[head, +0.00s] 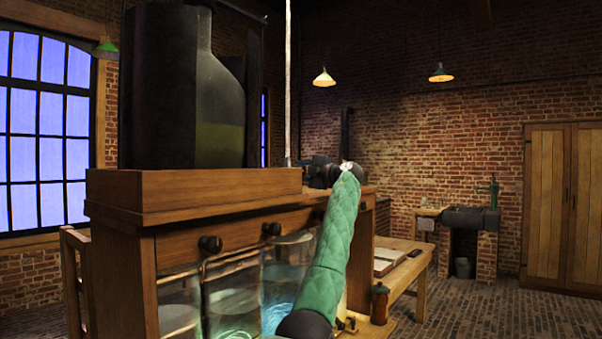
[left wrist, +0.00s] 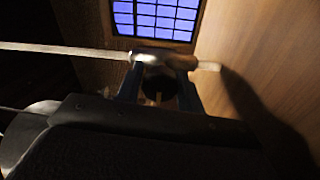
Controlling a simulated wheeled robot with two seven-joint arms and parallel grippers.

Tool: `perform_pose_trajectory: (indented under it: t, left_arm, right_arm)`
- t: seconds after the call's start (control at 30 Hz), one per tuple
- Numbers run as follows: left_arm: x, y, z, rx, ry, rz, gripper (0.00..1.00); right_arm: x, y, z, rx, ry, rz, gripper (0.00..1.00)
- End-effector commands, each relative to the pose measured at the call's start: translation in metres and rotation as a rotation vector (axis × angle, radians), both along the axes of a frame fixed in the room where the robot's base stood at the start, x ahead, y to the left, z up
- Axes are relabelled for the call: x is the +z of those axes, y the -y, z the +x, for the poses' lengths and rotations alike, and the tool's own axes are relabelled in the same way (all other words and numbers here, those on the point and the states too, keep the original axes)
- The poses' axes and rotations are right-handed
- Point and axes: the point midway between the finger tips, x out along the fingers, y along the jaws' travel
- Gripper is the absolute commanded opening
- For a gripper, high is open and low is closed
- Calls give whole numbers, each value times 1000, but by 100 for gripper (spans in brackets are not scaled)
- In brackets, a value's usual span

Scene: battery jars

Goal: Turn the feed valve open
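A green-sleeved arm of mine, which I take to be the left, rises through the head view to the top right corner of a wooden cabinet (head: 220,187). Its dark gripper (head: 318,172) is small there, beside dark fittings. In the left wrist view the fingers (left wrist: 160,75) stand apart, with a dark round part (left wrist: 158,84) between them. A pale bar (left wrist: 65,49) crosses at the fingertips, with a shiny grey piece (left wrist: 157,59) at its middle. Whether the fingers grip it is unclear. I cannot identify the feed valve with certainty. My right gripper is not in view.
A large dark vessel (head: 185,85) stands on the cabinet. A thin pale pole (head: 288,80) rises behind. A wooden table (head: 420,262) stands to the right.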

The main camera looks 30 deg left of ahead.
Motion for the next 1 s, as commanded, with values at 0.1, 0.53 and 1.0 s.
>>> perform_pose_trajectory:
  t: [0.1,0.53,1.0]
  left_arm:
    - [0,0,0,0,0,0,55]
    - [-3,16,0,-2,0,0,55]
    - [-6,75,-5,-1,1,0,55]
  right_arm:
    - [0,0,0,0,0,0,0]
    - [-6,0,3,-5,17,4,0]
    - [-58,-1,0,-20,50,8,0]
